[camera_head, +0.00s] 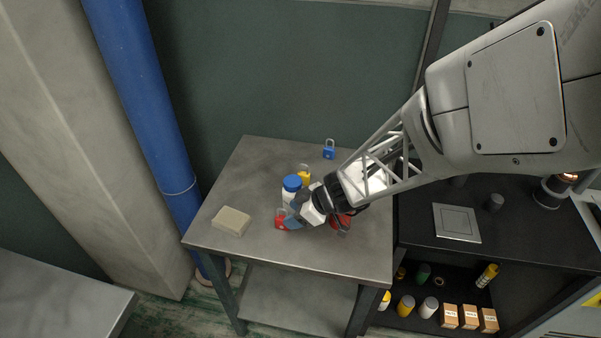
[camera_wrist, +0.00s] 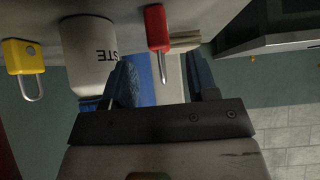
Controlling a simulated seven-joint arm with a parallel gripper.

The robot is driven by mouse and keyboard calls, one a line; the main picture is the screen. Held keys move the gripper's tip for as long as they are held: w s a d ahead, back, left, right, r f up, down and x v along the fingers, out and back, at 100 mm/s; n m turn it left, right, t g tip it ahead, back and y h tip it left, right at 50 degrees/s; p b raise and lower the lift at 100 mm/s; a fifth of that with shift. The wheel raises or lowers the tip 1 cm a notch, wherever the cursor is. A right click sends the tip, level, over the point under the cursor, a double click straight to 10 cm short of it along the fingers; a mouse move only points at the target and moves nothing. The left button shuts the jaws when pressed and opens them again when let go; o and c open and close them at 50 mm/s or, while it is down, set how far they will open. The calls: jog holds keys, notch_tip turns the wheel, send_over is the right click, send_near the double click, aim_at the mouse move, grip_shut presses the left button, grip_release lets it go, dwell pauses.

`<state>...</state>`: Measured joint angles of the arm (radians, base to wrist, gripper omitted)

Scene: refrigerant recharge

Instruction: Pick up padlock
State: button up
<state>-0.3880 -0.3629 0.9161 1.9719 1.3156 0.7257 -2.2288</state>
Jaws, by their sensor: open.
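Three padlocks stand on the grey metal table (camera_head: 255,160). The blue padlock (camera_head: 329,153) is at the back, the yellow padlock (camera_head: 304,176) is near the middle, and the red padlock (camera_head: 281,222) is nearer the front. My gripper (camera_head: 291,222) is open and close beside the red padlock. The wrist view is upside down; there the red padlock (camera_wrist: 155,27) has its shackle pointing towards the gap between my open fingers (camera_wrist: 160,68). It appears not clamped. The yellow padlock (camera_wrist: 23,57) shows at the left. The blue padlock is not visible in the wrist view.
A white bottle with a blue cap (camera_head: 291,185) stands close behind my gripper; it also shows in the wrist view (camera_wrist: 89,50). A beige block (camera_head: 231,221) lies left. A red object (camera_head: 341,221) is partly hidden under my arm. The table's back left is clear.

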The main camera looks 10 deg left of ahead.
jog(key=shift+a+f, duration=0.1)
jog(key=shift+x, duration=2.45)
grip_shut()
jog(key=shift+r, duration=1.75)
jog(key=s+d+r, duration=0.1)
jog(key=s+d, duration=0.8)
jog(key=s, duration=0.4)
jog(key=shift+d+r, duration=0.2)
jog(key=shift+r, duration=0.05)
